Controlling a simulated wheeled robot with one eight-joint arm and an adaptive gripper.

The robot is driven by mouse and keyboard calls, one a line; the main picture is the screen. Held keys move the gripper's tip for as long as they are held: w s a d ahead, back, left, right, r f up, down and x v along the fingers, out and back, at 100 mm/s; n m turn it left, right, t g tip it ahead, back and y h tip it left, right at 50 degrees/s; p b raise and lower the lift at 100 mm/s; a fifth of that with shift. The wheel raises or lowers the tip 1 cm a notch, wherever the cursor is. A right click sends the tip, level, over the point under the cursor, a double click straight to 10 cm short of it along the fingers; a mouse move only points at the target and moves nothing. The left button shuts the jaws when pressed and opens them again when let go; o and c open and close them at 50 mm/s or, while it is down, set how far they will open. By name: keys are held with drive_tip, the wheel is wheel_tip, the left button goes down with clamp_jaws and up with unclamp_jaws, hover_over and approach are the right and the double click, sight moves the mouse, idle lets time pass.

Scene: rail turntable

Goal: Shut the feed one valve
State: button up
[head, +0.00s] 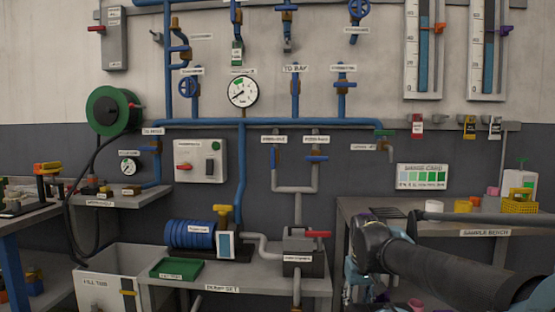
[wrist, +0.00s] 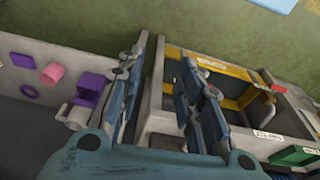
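The wall carries several valves on blue pipes, and their labels are mostly too small to read. Two valves sit side by side above a grey forked pipe: the left one (head: 275,155) has a blue handle that looks upright, and the right one (head: 316,158) has a blue handle lying level. I cannot tell for sure which valve is feed one. My gripper (wrist: 165,62) has its two blue-grey fingers spread apart with nothing between them. In the head view my arm reaches in from the right and the fingers are mostly hidden low by the sample bench. No valve shows in the wrist view.
The pump bench (head: 225,289) holds a blue pump (head: 190,234), a green tray (head: 175,268) and a red-handled valve (head: 318,234). A round gauge (head: 243,92) hangs above. The sample bench (head: 445,225) stands right.

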drive_tip(key=shift+o, duration=0.6)
drive_tip(key=shift+s+r, duration=0.15)
drive_tip(key=t, duration=2)
approach(273, 157)
drive_tip(key=shift+m+h, duration=0.3)
drive_tip(key=shift+h, duration=0.1)
drive_tip(key=x, duration=1.1)
drive_tip(key=shift+w+a+r, duration=0.1)
drive_tip(key=shift+w+a, duration=0.15)
